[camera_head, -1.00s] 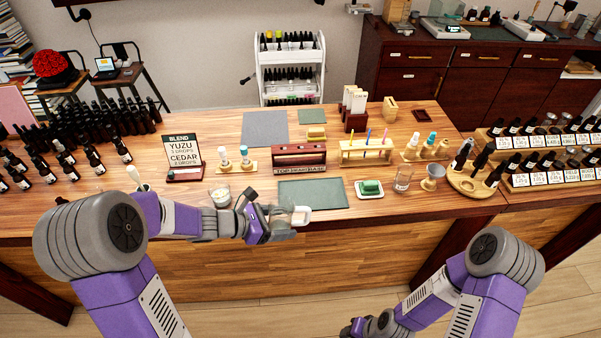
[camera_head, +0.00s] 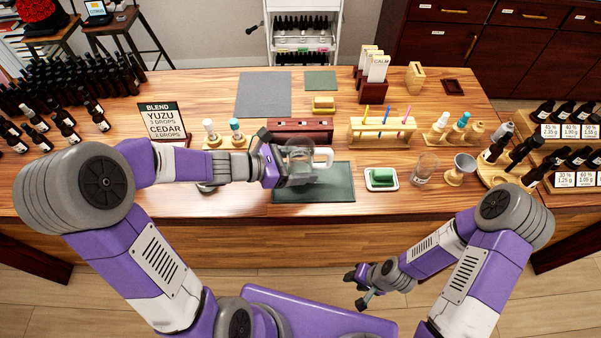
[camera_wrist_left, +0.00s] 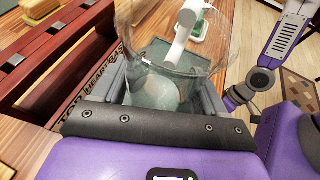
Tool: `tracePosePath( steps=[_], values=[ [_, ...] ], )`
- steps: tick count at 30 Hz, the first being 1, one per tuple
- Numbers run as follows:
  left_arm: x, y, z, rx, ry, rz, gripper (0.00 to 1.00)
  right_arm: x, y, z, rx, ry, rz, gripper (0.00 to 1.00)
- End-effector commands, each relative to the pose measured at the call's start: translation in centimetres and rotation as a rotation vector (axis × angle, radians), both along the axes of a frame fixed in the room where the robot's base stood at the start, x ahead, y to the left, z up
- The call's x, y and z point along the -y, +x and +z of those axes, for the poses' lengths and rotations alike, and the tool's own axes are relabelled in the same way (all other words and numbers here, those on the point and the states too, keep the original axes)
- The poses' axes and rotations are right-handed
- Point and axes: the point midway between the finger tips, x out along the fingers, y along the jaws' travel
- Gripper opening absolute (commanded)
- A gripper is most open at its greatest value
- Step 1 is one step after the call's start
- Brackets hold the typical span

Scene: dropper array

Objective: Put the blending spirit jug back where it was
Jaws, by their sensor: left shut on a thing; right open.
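The jug (camera_head: 302,153) is clear, with a white handle (camera_head: 323,156) pointing right; no label is readable on it. My left gripper (camera_head: 291,168) is shut on it, above the dark green mat (camera_head: 315,190). In the left wrist view the clear jug (camera_wrist_left: 150,50) sits between the fingers of my left gripper (camera_wrist_left: 160,97), with the white handle (camera_wrist_left: 183,30) on its far side. I cannot tell how high its base is above the mat. My right gripper (camera_head: 366,286) is open and empty, low in front of the counter.
A dark red wooden rack (camera_head: 300,124) stands just behind the jug. To the right are a white dish (camera_head: 381,187) with a green block, a glass (camera_head: 422,174) and a metal cup (camera_head: 460,169). A blend sign (camera_head: 163,121) and small white and teal droppers (camera_head: 222,133) stand left.

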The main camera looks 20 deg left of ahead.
Motion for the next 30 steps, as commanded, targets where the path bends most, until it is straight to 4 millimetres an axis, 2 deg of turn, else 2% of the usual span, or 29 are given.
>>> tracePosePath(
  steps=[3,6,19,20,21,24,30],
  values=[
    [0.0,0.0,-2.2,-0.004,-0.002,0.0,0.38,0.0,0.0,-1.0,0.0,0.0,0.0,0.43],
    [0.0,0.0,-3.1,-0.002,0.0,0.0,0.38,0.0,0.0,-1.4,0.001,0.0,0.0,0.43],
    [0.0,0.0,-3.7,0.0,0.0,0.0,0.38,0.0,0.0,-1.8,0.001,0.0,0.0,0.43],
    [0.0,0.0,-3.6,-0.001,0.001,0.0,0.77,0.0,0.0,-1.7,0.001,0.0,0.0,0.43],
    [0.0,0.0,-3.5,-0.001,0.001,0.0,0.83,0.0,0.0,-1.6,0.001,0.0,0.0,0.43],
    [0.0,0.0,-3.5,-0.001,0.001,0.0,0.98,0.0,0.0,-1.6,0.001,0.0,0.0,0.43],
    [0.0,0.0,-3.5,-0.001,0.001,0.0,0.98,0.0,0.0,-1.6,0.001,0.0,0.0,0.43]
  ],
)
